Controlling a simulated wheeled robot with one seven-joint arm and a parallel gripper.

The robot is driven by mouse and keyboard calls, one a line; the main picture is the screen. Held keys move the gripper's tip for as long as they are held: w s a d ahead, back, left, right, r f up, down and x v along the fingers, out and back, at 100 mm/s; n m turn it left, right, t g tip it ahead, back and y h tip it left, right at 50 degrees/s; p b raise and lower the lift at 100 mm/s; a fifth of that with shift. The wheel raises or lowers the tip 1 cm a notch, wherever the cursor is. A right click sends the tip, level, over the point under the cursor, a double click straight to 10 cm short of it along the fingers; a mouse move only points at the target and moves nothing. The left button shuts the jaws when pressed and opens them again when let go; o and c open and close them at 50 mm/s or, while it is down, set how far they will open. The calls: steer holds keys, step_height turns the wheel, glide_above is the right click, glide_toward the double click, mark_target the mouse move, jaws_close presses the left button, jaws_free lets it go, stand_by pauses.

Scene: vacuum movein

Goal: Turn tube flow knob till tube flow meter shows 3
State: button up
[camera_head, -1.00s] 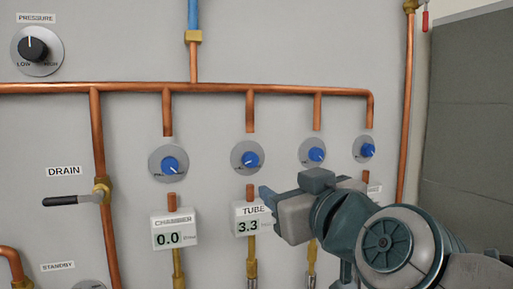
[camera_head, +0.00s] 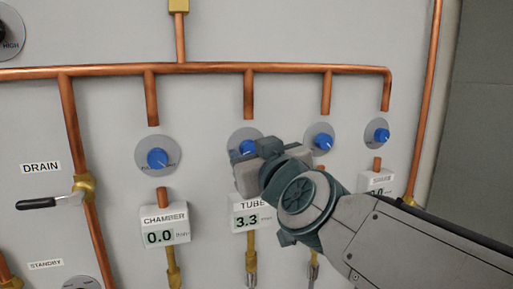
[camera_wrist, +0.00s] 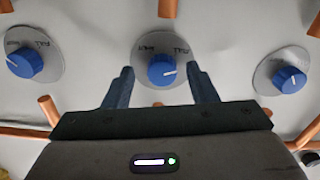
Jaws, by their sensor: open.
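The tube flow knob (camera_head: 246,147) is blue on a grey round plate, partly hidden behind my gripper in the head view. In the wrist view the blue knob (camera_wrist: 161,70) with its white pointer line lies between my two fingers, near their tips. My gripper (camera_wrist: 164,76) is open, one finger on each side of the knob, with gaps visible; whether the tips reach the knob's depth I cannot tell. In the head view my gripper's fingers are hidden behind its own body. The tube flow meter (camera_head: 252,221) below reads 3.3.
The chamber knob (camera_head: 157,158) is at left, above a chamber meter (camera_head: 165,238) reading 0.0. Two more blue knobs (camera_head: 319,141) (camera_head: 377,132) are to the right. Copper pipes (camera_head: 220,69) run above the knobs. A drain valve handle (camera_head: 50,202) sticks out at far left.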

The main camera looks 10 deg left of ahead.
steer(key=shift+s+a, duration=0.1)
steer(key=shift+c, duration=0.3)
steer(key=c, duration=0.9)
steer(key=shift+f+m+b, duration=0.15)
steer(key=shift+m+b, duration=0.55)
steer(key=shift+m, duration=0.3)
steer(key=shift+m+b, duration=0.5)
steer(key=shift+m, duration=0.7)
steer(key=o, duration=1)
steer(key=shift+c, duration=0.2)
